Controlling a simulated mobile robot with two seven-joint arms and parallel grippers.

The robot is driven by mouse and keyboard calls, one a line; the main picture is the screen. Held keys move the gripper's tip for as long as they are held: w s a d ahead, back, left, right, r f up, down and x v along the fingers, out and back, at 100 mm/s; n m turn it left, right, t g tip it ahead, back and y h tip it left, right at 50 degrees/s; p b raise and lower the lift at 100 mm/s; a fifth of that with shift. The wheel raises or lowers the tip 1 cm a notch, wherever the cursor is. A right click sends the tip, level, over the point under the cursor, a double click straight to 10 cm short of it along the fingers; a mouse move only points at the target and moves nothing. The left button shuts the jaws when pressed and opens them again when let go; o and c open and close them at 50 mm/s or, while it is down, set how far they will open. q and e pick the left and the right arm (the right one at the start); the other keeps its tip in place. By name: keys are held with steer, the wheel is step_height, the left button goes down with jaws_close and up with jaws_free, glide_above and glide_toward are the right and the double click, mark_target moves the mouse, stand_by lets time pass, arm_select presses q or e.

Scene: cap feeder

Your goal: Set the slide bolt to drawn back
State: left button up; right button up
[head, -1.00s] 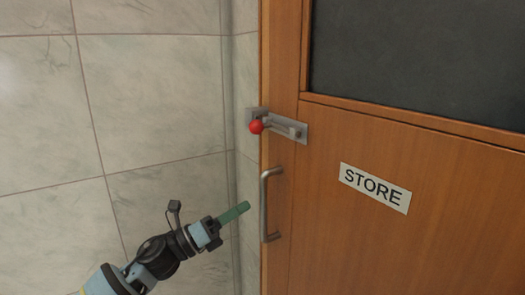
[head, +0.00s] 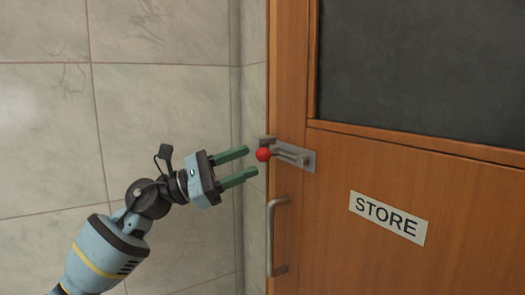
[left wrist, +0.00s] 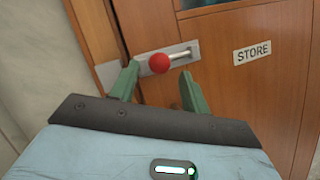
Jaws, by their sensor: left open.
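The slide bolt (head: 292,155) is a grey metal plate and rod on the wooden door, with a red ball knob (head: 263,155) at its left end near the door's edge. In the left wrist view the red knob (left wrist: 159,63) appears beyond and between the fingertips, with the bolt's rod (left wrist: 180,55) running to its right. My left gripper (head: 252,161) is open and empty, its two green fingers pointing at the knob from the left. The fingers look close to the knob, but I cannot tell the exact gap. My right gripper is not in view.
The wooden door (head: 330,220) has a dark panel (head: 420,70), a STORE sign (head: 388,218) and a vertical metal handle (head: 271,237) just below the bolt. A tiled wall (head: 160,100) stands at the left.

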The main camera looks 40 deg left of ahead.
mark_target(259, 154)
arm_select(q)
steer(key=p+x, duration=0.1)
steer(key=x, duration=0.2)
steer(key=shift+w+d+r, duration=0.2)
steer(key=shift+r, duration=0.15)
steer(key=shift+w+d+r+p, duration=0.1)
steer(key=shift+w+d+p, duration=0.1)
steer(key=shift+w+p, duration=0.1)
steer(key=shift+w+d, duration=0.3)
steer(key=shift+d, duration=0.05)
jaws_close()
